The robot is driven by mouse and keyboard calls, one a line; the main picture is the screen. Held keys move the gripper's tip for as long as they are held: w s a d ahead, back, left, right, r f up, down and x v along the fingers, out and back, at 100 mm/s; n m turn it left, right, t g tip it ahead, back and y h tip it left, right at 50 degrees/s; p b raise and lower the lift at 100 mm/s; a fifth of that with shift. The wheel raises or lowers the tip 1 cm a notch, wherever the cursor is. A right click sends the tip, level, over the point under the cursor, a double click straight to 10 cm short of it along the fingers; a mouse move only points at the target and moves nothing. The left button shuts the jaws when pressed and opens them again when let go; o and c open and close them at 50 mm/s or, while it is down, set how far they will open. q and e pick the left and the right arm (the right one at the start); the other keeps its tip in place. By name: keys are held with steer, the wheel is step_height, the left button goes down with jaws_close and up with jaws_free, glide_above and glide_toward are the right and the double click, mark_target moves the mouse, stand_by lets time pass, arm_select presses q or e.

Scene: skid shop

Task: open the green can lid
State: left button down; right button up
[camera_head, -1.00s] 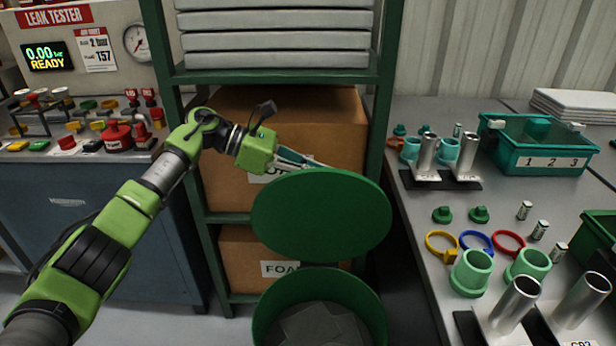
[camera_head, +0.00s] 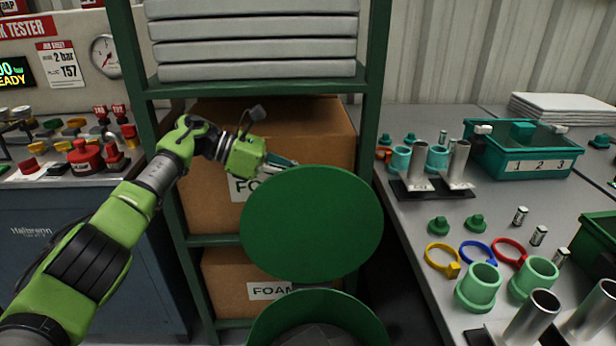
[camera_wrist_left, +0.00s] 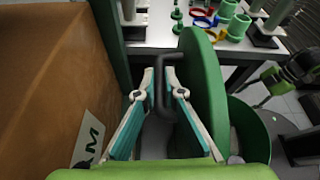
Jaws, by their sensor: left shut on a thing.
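The green can lid (camera_head: 312,223) is raised and steeply tilted, its round face toward the head camera. The green can (camera_head: 345,310) below it stands open at the bottom of the head view, with grey contents partly visible. My left gripper (camera_head: 290,162) is at the lid's upper back side, its fingertips partly hidden by the lid. In the left wrist view, the fingers (camera_wrist_left: 166,90) are closed around a dark bent handle (camera_wrist_left: 160,85) beside the lid (camera_wrist_left: 203,95). A green and dark part at the right of that view looks like my right arm; its fingers are not clear.
A green shelf rack (camera_head: 372,90) holding cardboard boxes (camera_head: 215,150) stands close behind the lid and my left gripper. A grey workbench (camera_head: 410,235) with fittings, rings and a teal bin (camera_head: 500,160) is at the right. A leak tester bench (camera_head: 70,190) is at the left.

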arm_select(q)
steer(key=c, duration=2.4)
jaws_free()
steer(key=shift+a+f, duration=0.1)
steer(key=shift+f, duration=0.3)
steer(key=v, duration=1.2)
steer(key=shift+r, duration=0.35)
